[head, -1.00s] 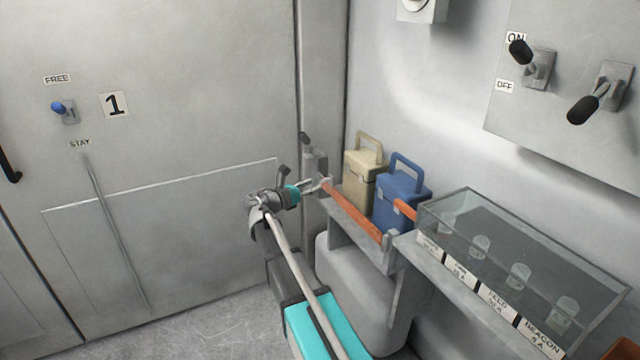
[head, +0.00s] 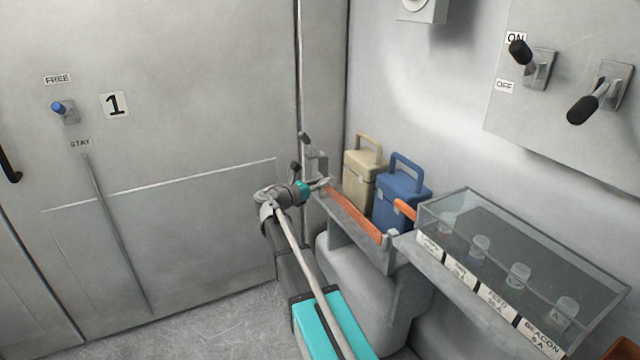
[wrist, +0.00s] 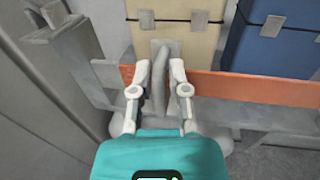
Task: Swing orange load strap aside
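The orange load strap (head: 355,218) runs straight along the front of the grey shelf, before the two boxes. It also crosses the wrist view (wrist: 250,86), passing behind my fingers. A grey upright handle (wrist: 160,82) stands at the strap's left part, in front of the cream box. My gripper (head: 325,183) is at the strap's far left end. In the wrist view its two fingers (wrist: 160,70) stand apart, one on each side of the handle, with small gaps showing. It appears to hold nothing.
A cream box (head: 364,170) and a blue box (head: 400,195) stand on the shelf (head: 392,255) behind the strap. A clear-lidded case (head: 525,265) with several jars is to the right. A grey wall and post (head: 322,90) stand close at the left.

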